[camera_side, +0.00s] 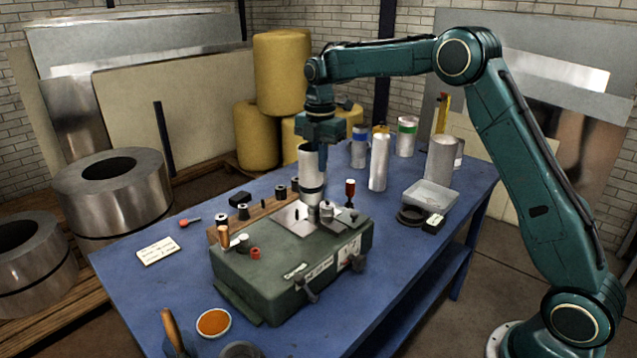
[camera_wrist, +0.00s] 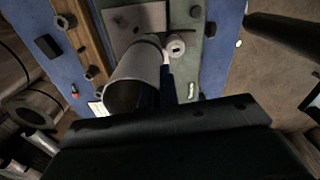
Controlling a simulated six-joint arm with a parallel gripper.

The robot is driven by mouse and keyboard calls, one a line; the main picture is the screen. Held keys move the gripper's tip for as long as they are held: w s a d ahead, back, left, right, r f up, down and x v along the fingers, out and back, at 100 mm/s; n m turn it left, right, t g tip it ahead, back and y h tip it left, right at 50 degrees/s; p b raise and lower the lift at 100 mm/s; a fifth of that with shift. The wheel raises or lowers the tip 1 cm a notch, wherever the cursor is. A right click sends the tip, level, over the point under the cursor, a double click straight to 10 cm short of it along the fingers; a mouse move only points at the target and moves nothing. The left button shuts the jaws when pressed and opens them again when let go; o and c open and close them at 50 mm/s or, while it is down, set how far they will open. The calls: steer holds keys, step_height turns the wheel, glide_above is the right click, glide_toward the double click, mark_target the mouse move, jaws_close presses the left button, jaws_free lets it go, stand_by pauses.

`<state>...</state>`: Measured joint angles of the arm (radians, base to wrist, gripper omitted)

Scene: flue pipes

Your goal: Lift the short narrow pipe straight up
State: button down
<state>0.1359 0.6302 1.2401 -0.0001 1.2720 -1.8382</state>
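A pale metal pipe (camera_side: 307,165), apparently the short narrow one, stands upright below my wrist in the side view. It has a dark band near its foot and stands over the green machine (camera_side: 290,255). In the wrist view its open top end (camera_wrist: 132,95) faces the camera. My gripper (camera_side: 319,158) points down at the pipe's upper part. One dark blue finger shows against the pipe's right side. The other finger is hidden, so I cannot tell whether the fingers touch or clasp the pipe.

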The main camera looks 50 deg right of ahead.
steer(key=shift+r, duration=0.65)
steer(key=shift+r, duration=0.35)
steer(key=shift+r, duration=0.45)
steer(key=shift+r, duration=0.45)
